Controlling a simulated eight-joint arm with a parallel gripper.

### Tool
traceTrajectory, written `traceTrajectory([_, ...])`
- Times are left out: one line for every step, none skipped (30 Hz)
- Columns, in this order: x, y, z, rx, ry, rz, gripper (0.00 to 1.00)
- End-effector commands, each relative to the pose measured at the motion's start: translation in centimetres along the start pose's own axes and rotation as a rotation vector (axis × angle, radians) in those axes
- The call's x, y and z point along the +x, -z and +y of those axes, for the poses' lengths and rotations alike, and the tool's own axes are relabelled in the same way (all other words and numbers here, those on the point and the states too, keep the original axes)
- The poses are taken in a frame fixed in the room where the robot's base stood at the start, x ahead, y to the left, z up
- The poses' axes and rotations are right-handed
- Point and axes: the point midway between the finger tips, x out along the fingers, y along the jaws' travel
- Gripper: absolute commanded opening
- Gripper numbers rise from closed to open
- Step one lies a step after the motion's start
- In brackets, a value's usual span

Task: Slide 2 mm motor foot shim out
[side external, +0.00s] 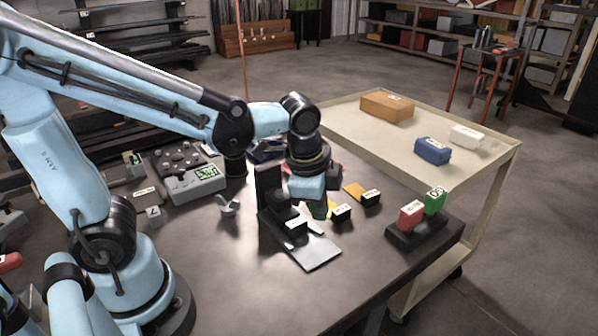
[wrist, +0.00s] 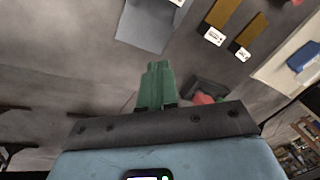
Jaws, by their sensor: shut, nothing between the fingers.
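Two flat brass strips with black labelled tabs lie side by side in the wrist view, a left one (wrist: 221,18) and a right one (wrist: 250,32). In the side view, similar black tabs stand on the table, one in the middle (side external: 342,212) and one at right (side external: 370,198) with a brass strip (side external: 354,190) behind it. A third black labelled tab (side external: 296,226) is at the black upright bracket with a grey base plate (side external: 318,254). I cannot read which is 2 mm. My gripper (side external: 319,210) has green fingers, shut and empty (wrist: 156,70), above the table beside the bracket; its tips are partly hidden.
A black holder (side external: 418,240) with a red block (side external: 411,214) and a green block (side external: 435,201) stands at the table's right. A grey device with a green display (side external: 196,182) is at left. A cream cart (side external: 505,155) holding boxes stands behind. The front table is clear.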

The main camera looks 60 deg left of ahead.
Motion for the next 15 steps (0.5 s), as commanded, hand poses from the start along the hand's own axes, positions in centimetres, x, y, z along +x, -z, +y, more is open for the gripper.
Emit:
traceTrajectory([0.8, 0.8, 0.2, 0.099, -0.023, -0.032, 0.0])
traceTrajectory([1.2, 1.1, 0.4, 0.158, -0.037, -0.051, 0.0])
traceTrajectory([1.8, 1.5, 0.7, 0.234, -0.056, -0.076, 0.0])
traceTrajectory([2.2, 1.8, 0.9, 0.291, -0.071, -0.093, 0.0])
traceTrajectory([2.6, 2.0, 1.1, 0.343, -0.086, -0.109, 0.0])
traceTrajectory([3.2, 2.3, 1.4, 0.409, -0.106, -0.129, 0.0])
traceTrajectory([3.6, 2.5, 1.6, 0.455, -0.119, -0.143, 0.0])
traceTrajectory([3.9, 2.7, 1.8, 0.496, -0.131, -0.155, 0.0])
traceTrajectory([4.3, 2.9, 2.0, 0.545, -0.148, -0.17, 0.0])
traceTrajectory([4.6, 3.0, 2.2, 0.577, -0.158, -0.178, 0.0])
traceTrajectory([4.9, 3.1, 2.4, 0.605, -0.168, -0.186, 0.0])
traceTrajectory([5.1, 3.2, 2.5, 0.636, -0.178, -0.194, 0.0])
traceTrajectory([5.3, 3.2, 2.6, 0.653, -0.185, -0.199, 0.0])
traceTrajectory([5.4, 3.3, 2.7, 0.668, -0.19, -0.203, 0.0])
traceTrajectory([5.5, 3.3, 2.7, 0.681, -0.194, -0.206, 0.0])
